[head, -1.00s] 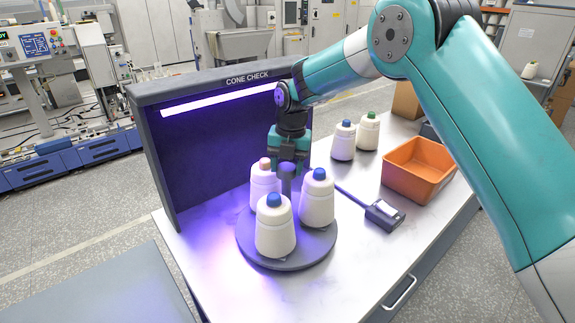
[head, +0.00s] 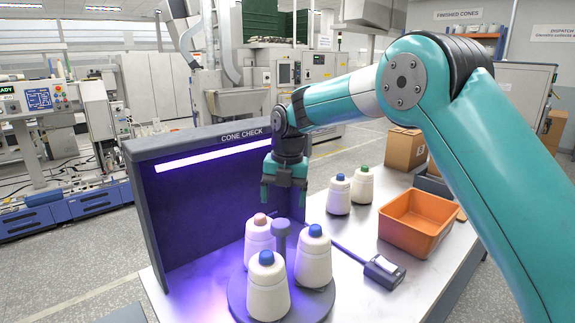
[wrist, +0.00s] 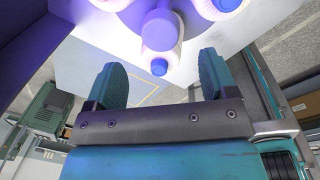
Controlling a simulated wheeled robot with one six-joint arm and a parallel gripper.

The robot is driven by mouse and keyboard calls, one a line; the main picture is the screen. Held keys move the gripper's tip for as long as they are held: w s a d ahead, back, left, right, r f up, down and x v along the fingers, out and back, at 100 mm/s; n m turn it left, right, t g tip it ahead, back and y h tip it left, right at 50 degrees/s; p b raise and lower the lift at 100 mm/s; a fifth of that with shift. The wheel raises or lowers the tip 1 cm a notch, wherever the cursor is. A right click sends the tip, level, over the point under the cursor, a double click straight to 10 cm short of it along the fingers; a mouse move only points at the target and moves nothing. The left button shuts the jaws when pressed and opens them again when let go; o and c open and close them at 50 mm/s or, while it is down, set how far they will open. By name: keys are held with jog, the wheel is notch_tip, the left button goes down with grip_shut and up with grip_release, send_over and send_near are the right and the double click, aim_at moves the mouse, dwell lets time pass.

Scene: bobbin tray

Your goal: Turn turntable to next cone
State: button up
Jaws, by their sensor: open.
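The grey turntable (head: 236,297) stands on the bench with three cream cones on it: a pink-tipped one (head: 258,240) at back left, a blue-tipped one (head: 267,293) in front and a blue-tipped one (head: 314,263) at right. Its central knob (head: 281,240) rises between them and also shows in the wrist view (wrist: 159,30). My gripper (head: 283,201) is open and empty, fingers pointing down, above and behind the knob and apart from it. In the wrist view, both fingers (wrist: 163,78) are spread with nothing between them. Cones hide part of the turntable.
The dark "CONE CHECK" booth (head: 205,205) with its lit tube stands behind and left of the turntable. On the bench are a blue-tipped cone (head: 339,197), a green-tipped cone (head: 363,187), an orange bin (head: 409,240) and a dark handheld device (head: 384,272) lying right of the turntable.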

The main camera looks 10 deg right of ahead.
notch_tip(320, 180, up, 11)
jog(key=shift+d+f, duration=0.15)
jog(key=shift+d, duration=0.3)
jog(key=shift+s+d, duration=0.1)
jog(key=shift+s, duration=0.05)
